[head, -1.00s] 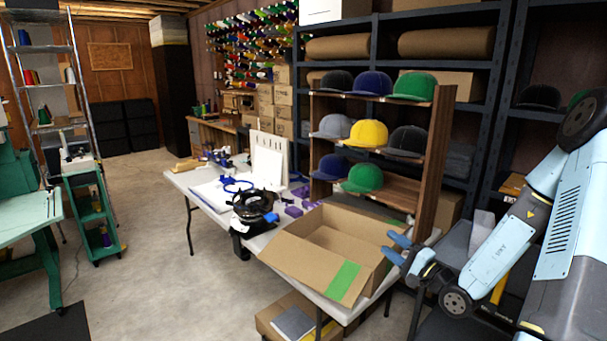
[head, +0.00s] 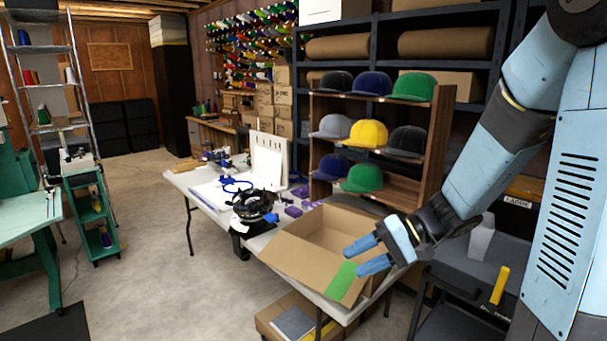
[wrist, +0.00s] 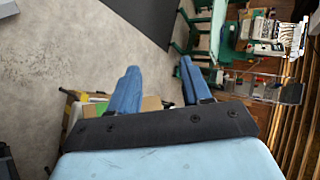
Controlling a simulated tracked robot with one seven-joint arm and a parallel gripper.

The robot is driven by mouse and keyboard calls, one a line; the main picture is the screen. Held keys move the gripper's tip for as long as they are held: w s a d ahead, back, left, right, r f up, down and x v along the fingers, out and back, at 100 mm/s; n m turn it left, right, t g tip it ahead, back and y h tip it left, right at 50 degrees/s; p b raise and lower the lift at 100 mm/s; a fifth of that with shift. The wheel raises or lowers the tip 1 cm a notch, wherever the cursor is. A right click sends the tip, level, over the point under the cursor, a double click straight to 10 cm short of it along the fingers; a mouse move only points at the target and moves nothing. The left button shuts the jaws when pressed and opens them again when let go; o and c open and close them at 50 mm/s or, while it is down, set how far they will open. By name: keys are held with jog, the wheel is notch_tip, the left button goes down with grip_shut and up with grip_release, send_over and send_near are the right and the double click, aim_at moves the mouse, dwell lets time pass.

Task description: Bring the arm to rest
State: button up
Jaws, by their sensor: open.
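My gripper (head: 362,256) is open and empty, with its two blue fingers apart, in the head view. It is in front of the right side of the open cardboard box (head: 291,266), near the green patch on the box's flap. I cannot tell how far above the box it is. In the wrist view my gripper (wrist: 158,88) shows its two blue fingers spread with nothing between them. Part of a cardboard box with a green patch (wrist: 93,108) shows behind the left finger there.
The white folding table (head: 201,201) bears the box and a black hoop fixture (head: 254,206). A wooden rack (head: 432,158) of caps stands behind. A dark cart (head: 452,266) with a yellow-handled tool (head: 499,286) is at right.

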jog(key=s+d+r+t+h, duration=0.5)
jog(key=s+d+r+h, duration=0.6)
jog(key=r, duration=0.2)
jog(key=shift+s+r+t+h, duration=0.15)
jog(key=shift+s+t+h, duration=0.15)
jog(key=shift+h, duration=0.1)
jog(key=shift+c, duration=0.3)
dwell(1.4)
